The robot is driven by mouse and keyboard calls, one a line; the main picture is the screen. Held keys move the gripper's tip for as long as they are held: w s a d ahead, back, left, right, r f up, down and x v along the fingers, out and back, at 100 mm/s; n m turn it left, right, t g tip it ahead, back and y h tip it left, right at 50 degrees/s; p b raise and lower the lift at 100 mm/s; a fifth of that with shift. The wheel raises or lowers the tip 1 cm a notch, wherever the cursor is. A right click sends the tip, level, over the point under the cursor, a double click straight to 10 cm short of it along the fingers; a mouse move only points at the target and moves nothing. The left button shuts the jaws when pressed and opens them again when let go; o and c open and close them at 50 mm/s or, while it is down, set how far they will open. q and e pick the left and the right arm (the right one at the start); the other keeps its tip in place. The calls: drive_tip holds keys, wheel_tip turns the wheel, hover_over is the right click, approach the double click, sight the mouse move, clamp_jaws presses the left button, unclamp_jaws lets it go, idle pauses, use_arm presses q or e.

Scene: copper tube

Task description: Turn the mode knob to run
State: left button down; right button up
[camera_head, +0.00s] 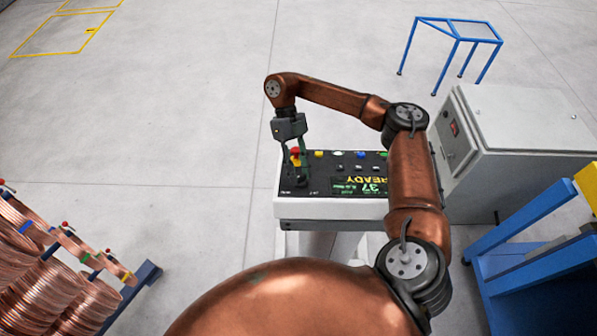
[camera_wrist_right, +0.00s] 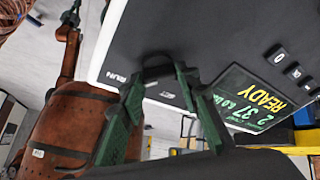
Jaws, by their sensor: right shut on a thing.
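The control panel (camera_head: 335,190) has a dark sloped top with a lit display reading READY and 37. The dark mode knob (camera_head: 301,183) is at its left end, partly hidden by my fingers. My right gripper (camera_head: 301,174) points down and is shut on the knob. In the right wrist view the green fingertips (camera_wrist_right: 160,76) lie on both sides of the knob (camera_wrist_right: 157,72). The RUN label (camera_wrist_right: 115,77) is beside it; another label below is hard to read. What looks like my left gripper (camera_wrist_right: 72,15) is small at the upper left there; its jaws are unclear.
A red button (camera_head: 295,153) is close beside my right fingers, with yellow, white, blue and green buttons along the panel's back. A grey cabinet (camera_head: 520,140) and blue frame stand right. Copper coils (camera_head: 50,270) stand at lower left. The floor left of the panel is clear.

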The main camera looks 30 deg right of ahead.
idle(0.4)
drive_tip(key=o, duration=1.2)
drive_tip(key=shift+w, duration=0.15)
drive_tip(key=shift+c, duration=0.2)
drive_tip(key=v, duration=1.2)
drive_tip(key=shift+d, duration=0.1)
drive_tip(key=shift+f, duration=0.1)
